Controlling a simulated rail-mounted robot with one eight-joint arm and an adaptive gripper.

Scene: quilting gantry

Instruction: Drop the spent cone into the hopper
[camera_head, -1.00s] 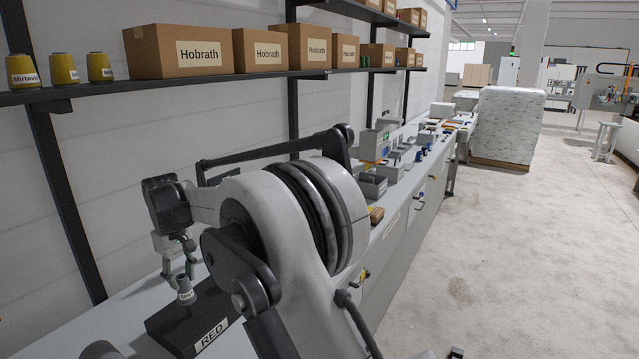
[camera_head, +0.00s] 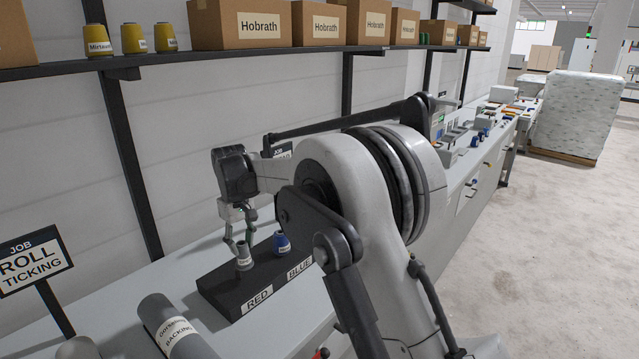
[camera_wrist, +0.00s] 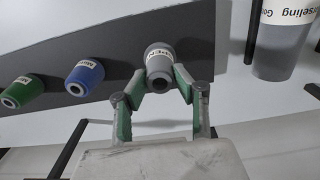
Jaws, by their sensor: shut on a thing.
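A grey cone (camera_head: 244,259) with a white label stands at the dark rack (camera_head: 222,299), behind its RED label. My gripper (camera_head: 240,246) reaches down onto it from above. In the wrist view my gripper's green-padded fingers (camera_wrist: 158,82) close on both sides of the grey cone (camera_wrist: 158,60), whose open end faces the camera. I cannot tell whether the cone's base is clear of the rack. A blue cone (camera_head: 281,243) stands beside it behind the BLUE label, and it also shows in the wrist view (camera_wrist: 85,76). I cannot make out a hopper.
A green cone (camera_wrist: 21,92) stands past the blue one. A grey backing roll (camera_head: 172,326) lies on the bench left of the rack, near a job sign (camera_head: 34,262). A shelf (camera_head: 290,53) with boxes and yellow cones runs above. Bare floor (camera_head: 560,230) lies right.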

